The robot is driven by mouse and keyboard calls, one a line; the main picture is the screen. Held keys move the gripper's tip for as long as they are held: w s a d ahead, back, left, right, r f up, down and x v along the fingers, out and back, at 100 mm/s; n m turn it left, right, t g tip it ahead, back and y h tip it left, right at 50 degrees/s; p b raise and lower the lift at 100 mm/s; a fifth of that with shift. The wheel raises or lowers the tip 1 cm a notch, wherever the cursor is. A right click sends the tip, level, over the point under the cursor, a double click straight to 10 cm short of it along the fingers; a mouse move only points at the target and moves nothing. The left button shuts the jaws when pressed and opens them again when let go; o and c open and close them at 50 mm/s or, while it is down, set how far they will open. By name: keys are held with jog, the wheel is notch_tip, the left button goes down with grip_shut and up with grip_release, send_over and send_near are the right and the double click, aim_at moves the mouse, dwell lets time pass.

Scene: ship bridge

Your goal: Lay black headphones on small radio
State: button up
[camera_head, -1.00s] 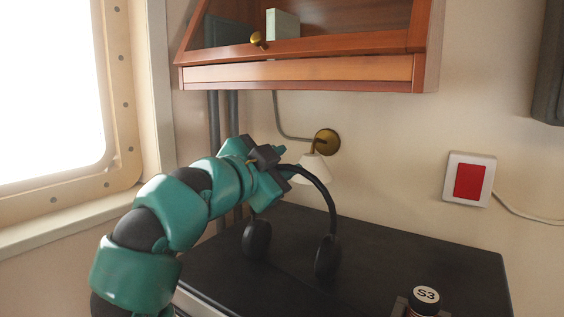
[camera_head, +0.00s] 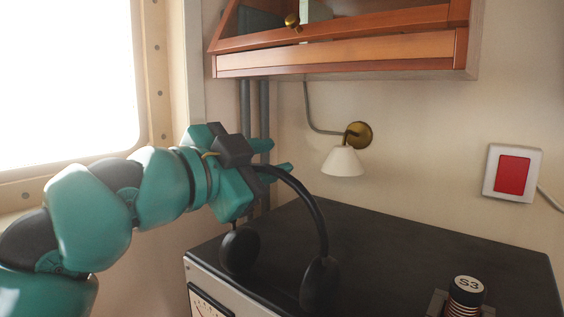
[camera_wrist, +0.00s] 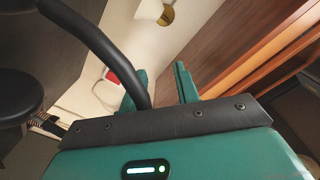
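The black headphones (camera_head: 312,213) hang by their headband from my gripper (camera_head: 277,158), ear cups down. In the wrist view the headband (camera_wrist: 90,40) runs in between my gripper's two green fingers (camera_wrist: 160,88), and one ear cup (camera_wrist: 18,95) shows at the left. The ear cups overlap the black top of a wide box (camera_head: 400,235); I cannot tell whether they touch it. This box has a pale front with a dial (camera_head: 207,303) at the lower left, and may be the radio. No other radio shows clearly.
Behind are a wall lamp (camera_head: 343,161) and a red switch panel (camera_head: 512,174). A wooden cabinet (camera_head: 340,54) hangs above. The middle of the black top is clear.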

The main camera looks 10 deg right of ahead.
jog(key=shift+s+a, duration=0.15)
jog(key=o, duration=1.5)
jog(key=shift+o, duration=0.2)
jog(key=shift+f, duration=0.1)
